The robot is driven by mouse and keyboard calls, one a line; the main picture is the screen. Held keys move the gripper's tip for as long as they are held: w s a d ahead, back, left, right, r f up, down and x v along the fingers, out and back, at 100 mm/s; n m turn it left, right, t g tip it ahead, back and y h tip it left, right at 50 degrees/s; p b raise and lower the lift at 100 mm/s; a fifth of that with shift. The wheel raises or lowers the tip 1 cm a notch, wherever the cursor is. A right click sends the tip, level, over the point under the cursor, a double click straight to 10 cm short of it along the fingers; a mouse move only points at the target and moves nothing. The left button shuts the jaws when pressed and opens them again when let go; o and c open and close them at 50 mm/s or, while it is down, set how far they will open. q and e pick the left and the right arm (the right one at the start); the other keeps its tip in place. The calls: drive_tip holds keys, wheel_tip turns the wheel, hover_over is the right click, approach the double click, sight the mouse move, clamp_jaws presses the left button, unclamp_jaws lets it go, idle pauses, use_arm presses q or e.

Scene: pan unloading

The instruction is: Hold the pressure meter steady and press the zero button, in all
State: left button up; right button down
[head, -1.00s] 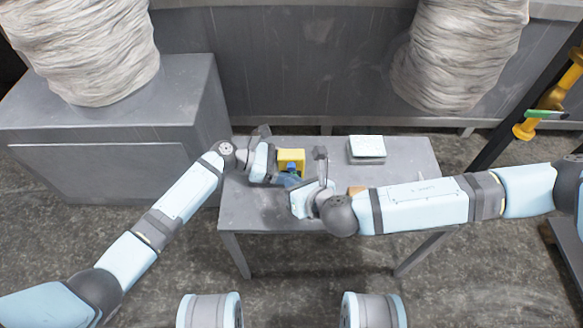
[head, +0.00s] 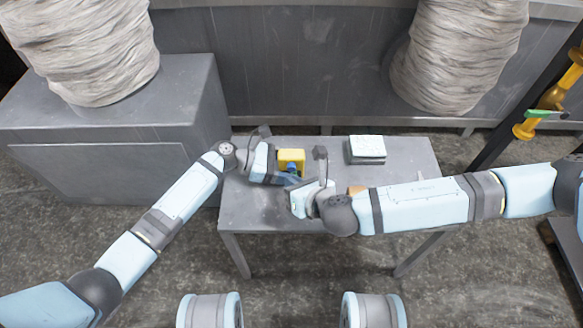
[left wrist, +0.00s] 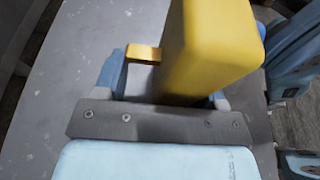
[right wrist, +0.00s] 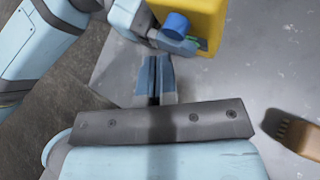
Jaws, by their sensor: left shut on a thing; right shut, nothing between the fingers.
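The yellow pressure meter (head: 292,158) stands on the grey table (head: 262,212). In the left wrist view the meter (left wrist: 212,48) fills the upper middle, between the fingers of my left gripper (left wrist: 165,82), which is shut on it. In the right wrist view the meter (right wrist: 192,18) shows a blue round part (right wrist: 176,25) and a bit of green on its near side. My right gripper (right wrist: 154,80) is shut and empty. Its fingertips point at the meter's near side, a small gap away. The zero button cannot be made out clearly.
A stack of white-topped boxes or papers (head: 366,148) lies at the table's back right. A brown brush-like object (right wrist: 297,133) lies right of my right gripper; it shows partly in the head view (head: 355,190). The table's front left is clear.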

drive_tip(key=shift+w, duration=0.15)
drive_tip(key=shift+w, duration=0.25)
drive_tip(key=shift+w, duration=0.55)
idle(0.5)
idle(0.4)
drive_tip(key=shift+s, duration=1)
drive_tip(key=shift+s, duration=2.5)
